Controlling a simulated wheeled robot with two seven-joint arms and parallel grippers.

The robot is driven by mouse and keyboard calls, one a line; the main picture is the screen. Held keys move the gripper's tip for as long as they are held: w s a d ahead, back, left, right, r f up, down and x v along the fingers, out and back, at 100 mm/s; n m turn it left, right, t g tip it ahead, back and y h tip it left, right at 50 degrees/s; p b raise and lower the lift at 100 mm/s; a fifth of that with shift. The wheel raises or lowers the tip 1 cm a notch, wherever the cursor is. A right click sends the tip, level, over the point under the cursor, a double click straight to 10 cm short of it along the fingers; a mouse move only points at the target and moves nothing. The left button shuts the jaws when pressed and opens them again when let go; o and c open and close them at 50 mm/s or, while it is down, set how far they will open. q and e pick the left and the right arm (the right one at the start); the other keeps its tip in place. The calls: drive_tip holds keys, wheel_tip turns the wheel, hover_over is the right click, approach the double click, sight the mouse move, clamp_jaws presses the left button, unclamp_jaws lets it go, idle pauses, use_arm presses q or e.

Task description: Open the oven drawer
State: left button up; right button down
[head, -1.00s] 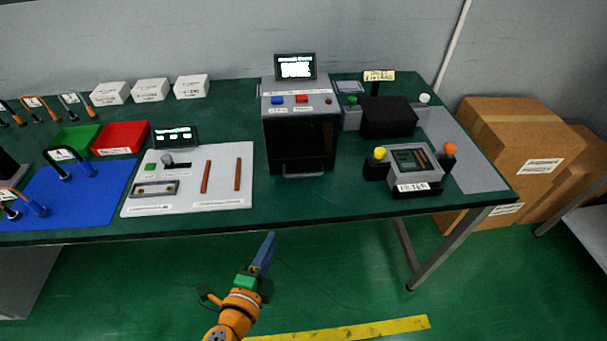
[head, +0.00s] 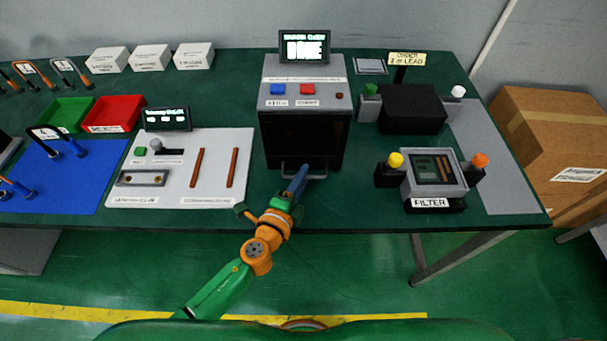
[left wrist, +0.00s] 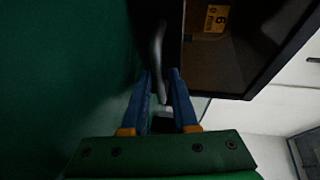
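The oven (head: 305,97) is a grey box with a dark front, standing near the middle of the green table. Its drawer front (head: 302,140) looks closed in the head view. A grey bar handle (head: 289,172) sticks out low on the front. My right gripper is out of view.
A white panel (head: 245,145) with brown rods lies left of the oven. A filter unit (head: 435,168) with yellow and orange knobs and a black box (head: 412,108) stand to the right. The floor before the table is free.

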use_arm(q)
drive_tip(key=shift+w+d+f, duration=0.15)
drive_tip(key=shift+w, duration=0.3)
drive_tip(key=shift+s, duration=0.1)
clamp_jaws()
idle(1.0)
